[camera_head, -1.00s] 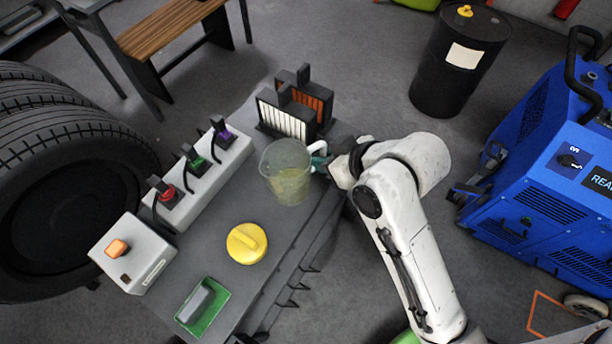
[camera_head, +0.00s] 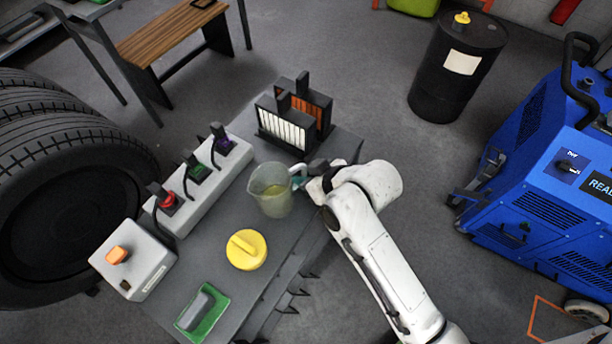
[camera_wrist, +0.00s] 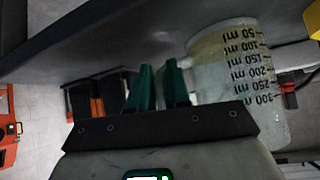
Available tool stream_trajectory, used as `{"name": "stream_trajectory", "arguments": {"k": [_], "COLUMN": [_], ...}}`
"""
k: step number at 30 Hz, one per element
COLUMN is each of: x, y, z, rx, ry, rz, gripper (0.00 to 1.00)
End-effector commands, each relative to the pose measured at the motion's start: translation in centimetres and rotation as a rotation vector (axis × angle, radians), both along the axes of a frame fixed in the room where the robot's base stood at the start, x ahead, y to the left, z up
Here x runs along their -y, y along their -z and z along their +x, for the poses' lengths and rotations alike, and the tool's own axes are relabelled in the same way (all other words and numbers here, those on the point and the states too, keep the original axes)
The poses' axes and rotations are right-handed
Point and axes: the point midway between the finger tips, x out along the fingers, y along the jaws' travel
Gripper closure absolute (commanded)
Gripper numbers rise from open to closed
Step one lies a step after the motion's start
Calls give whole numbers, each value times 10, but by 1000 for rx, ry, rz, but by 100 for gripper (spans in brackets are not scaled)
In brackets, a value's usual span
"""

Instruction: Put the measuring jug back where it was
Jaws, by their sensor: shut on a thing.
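The measuring jug (camera_head: 270,197) is clear, with pale yellowish liquid inside, and looks roughly upright over the grey bench top (camera_head: 215,235). I cannot tell whether its base touches the bench. My gripper (camera_head: 302,179) comes from the right and is shut on the jug's handle. In the wrist view, the jug (camera_wrist: 240,85) shows its black ml marks upside down, right of my green fingertips (camera_wrist: 160,86). The fingers partly hide the grip on the handle.
A yellow round lid-like piece (camera_head: 247,250) and a green tray (camera_head: 215,318) with a grey block lie in front. A strip with red, green and purple connectors (camera_head: 199,180) stands left. Slotted black holders (camera_head: 285,125) stand behind. Bare bench lies between jug and strip.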

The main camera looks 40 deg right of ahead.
Motion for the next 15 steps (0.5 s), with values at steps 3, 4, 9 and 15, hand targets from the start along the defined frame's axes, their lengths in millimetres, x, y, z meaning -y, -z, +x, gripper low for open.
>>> {"name": "stream_trajectory", "arguments": {"k": [3, 4, 9, 15], "x": [0, 0, 0, 0], "y": [2, 1, 1, 1], "z": [0, 0, 0, 0], "rx": [0, 0, 0, 0], "ry": [0, 0, 0, 0], "rz": [0, 0, 0, 0], "gripper": [100, 80, 64, 57]}}
